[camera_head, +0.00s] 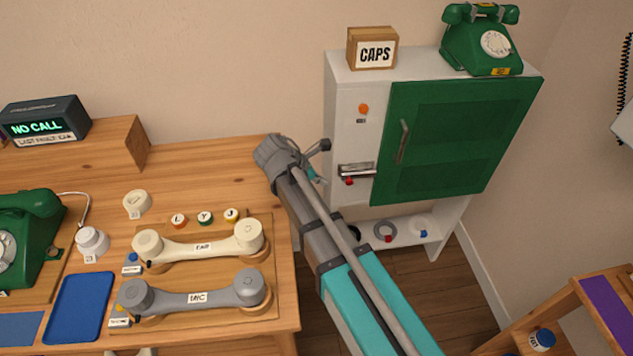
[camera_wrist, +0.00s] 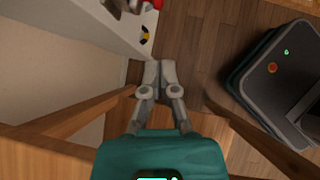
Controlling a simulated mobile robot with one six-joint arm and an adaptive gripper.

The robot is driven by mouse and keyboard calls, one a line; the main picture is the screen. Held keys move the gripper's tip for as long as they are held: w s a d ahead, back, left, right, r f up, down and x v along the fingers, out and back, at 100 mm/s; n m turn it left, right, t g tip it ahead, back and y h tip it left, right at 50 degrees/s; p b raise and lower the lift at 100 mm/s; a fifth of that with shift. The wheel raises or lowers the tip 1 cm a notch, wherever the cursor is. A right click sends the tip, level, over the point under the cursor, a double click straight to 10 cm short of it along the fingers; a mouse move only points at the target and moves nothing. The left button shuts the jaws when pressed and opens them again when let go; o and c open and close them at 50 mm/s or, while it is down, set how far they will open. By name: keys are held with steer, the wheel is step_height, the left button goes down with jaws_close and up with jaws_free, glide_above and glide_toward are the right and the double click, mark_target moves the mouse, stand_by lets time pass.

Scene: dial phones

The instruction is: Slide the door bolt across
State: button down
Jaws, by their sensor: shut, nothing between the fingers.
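The door bolt (camera_head: 357,170) is a metal bar on the white front of the cabinet, left of its green door (camera_head: 455,135). A red knob (camera_head: 349,181) sits just below the bar. My gripper (camera_wrist: 160,70) is shut and empty in the wrist view, its fingertips together over the floor beside the cabinet's white edge. Metal and red parts (camera_wrist: 128,5), probably the bolt, are cut off at the top of that view, apart from the fingers. In the head view my arm's end is left of the bolt and its fingers are mostly hidden.
The green door has a metal handle (camera_head: 403,141). A CAPS box (camera_head: 372,48) and green phone (camera_head: 482,40) stand on the cabinet. The wooden desk (camera_head: 215,165) at left holds cream (camera_head: 200,246) and grey (camera_head: 195,298) handsets. Floor shows between desk and cabinet.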

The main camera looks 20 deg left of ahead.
mark_target(360, 178)
steer(key=w+d+f+b, duration=0.2)
steer(key=w+d, duration=0.2)
steer(key=shift+f, duration=0.35)
stand_by(0.4)
steer(key=shift+w+d, duration=0.45)
steer(key=shift+d, duration=0.3)
steer(key=shift+w+d, duration=0.45)
steer(key=shift+d, duration=0.25)
steer(key=shift+w+d, duration=0.45)
steer(key=shift+d, duration=0.3)
